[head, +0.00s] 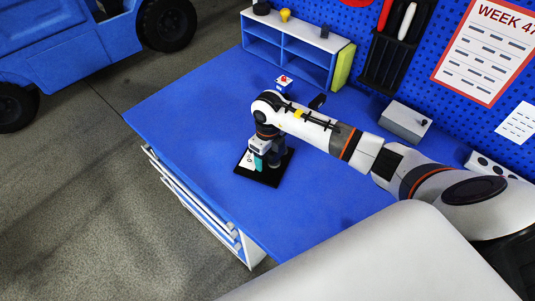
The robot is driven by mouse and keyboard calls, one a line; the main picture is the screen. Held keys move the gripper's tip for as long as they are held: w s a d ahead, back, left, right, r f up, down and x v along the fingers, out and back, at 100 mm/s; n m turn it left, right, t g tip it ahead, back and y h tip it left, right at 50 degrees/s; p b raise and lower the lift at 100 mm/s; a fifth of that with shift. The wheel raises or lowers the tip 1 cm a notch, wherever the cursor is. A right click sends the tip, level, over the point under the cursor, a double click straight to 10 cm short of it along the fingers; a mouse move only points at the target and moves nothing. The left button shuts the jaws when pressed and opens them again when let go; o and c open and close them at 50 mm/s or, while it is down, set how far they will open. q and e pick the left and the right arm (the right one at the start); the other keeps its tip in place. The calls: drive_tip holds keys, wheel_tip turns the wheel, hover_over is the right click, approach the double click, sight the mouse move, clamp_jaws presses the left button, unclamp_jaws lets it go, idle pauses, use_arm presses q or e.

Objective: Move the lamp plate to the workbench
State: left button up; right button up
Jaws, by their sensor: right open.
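The blue workbench (195,115) fills the middle of the head view. A black square plate (268,181) lies flat on it, with a small teal upright piece (258,164) and a white patch at its left. It may be the lamp plate, but I cannot tell for sure. My right gripper (266,157) points down over this plate, close to the teal piece, and is open. The gripper and wrist hide much of the plate's middle and back. I cannot tell whether the fingers touch anything. My left gripper is out of view.
A small blue box with a red button (284,83) stands behind my wrist. A blue shelf unit (290,50), a grey box (405,121) and a pegboard (460,103) line the back. The bench's left part is clear. A blue vehicle (75,45) stands beyond, at far left.

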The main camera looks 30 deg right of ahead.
drive_tip(key=shift+w+d+r, duration=0.1)
drive_tip(key=shift+d+r, duration=0.05)
drive_tip(key=shift+d, duration=0.15)
drive_tip(key=shift+r, duration=0.15)
wheel_tip(320, 180, up, 10)
drive_tip(key=shift+a+r+b, duration=0.1)
drive_tip(key=shift+r+b, duration=0.15)
drive_tip(key=shift+b, duration=0.85)
drive_tip(key=shift+r, duration=0.6)
drive_tip(key=shift+f, duration=0.1)
